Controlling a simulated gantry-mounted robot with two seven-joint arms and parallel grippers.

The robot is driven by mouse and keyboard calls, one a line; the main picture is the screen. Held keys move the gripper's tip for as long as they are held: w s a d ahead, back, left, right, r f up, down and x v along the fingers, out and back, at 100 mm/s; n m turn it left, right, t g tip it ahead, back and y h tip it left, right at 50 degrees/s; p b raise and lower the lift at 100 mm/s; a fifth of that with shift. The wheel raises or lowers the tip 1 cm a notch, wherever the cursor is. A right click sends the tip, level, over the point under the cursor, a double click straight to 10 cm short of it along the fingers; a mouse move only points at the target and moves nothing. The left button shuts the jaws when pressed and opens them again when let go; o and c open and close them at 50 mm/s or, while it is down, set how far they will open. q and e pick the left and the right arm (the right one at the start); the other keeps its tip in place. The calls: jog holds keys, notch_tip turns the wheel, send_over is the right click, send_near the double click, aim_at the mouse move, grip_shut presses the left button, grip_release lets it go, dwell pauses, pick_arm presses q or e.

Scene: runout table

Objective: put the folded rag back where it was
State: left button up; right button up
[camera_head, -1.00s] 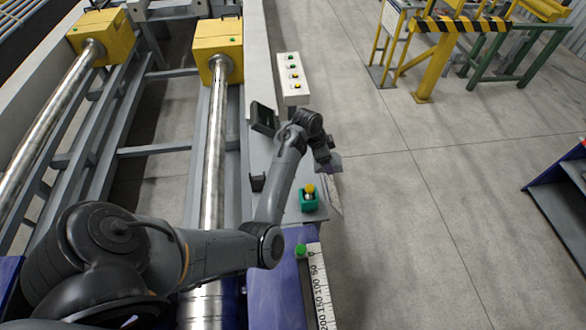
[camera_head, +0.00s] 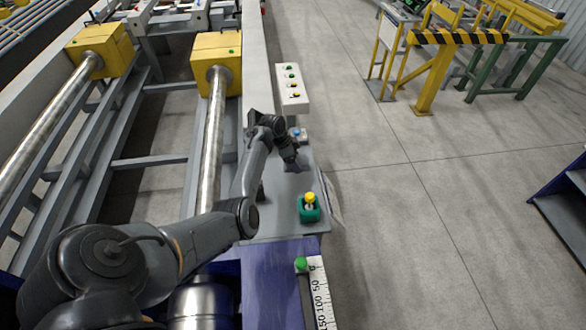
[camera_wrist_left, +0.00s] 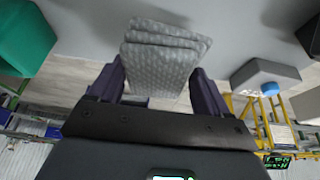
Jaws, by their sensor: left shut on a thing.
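The folded rag (camera_wrist_left: 160,55) is a grey, patterned, layered pad in the left wrist view. My left gripper (camera_head: 291,163) is shut on it, with one dark finger on each side of the pad. In the head view the gripper points down over the grey side plate (camera_head: 270,215), beyond the green holder with a yellow top (camera_head: 309,208). The rag is small and mostly hidden there by the gripper. I cannot tell whether it touches the plate. My right gripper is not in view.
A small grey block with a blue top (camera_head: 298,134) stands just beyond the gripper; it also shows in the left wrist view (camera_wrist_left: 265,74). A push-button box (camera_head: 291,88) is farther back. A white scale (camera_head: 320,290) lies nearer. Open floor lies right of the plate.

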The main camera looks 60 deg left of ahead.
pick_arm(q)
jog(key=shift+s+a+f, duration=0.1)
jog(key=shift+a+f, duration=0.15)
jog(key=shift+a, duration=0.2)
jog(key=shift+f+b, duration=0.7)
jog(key=shift+f, duration=1.3)
jog(key=shift+f, duration=0.2)
jog(key=o, duration=1)
jog(key=shift+c, duration=0.2)
jog(key=shift+r, duration=0.1)
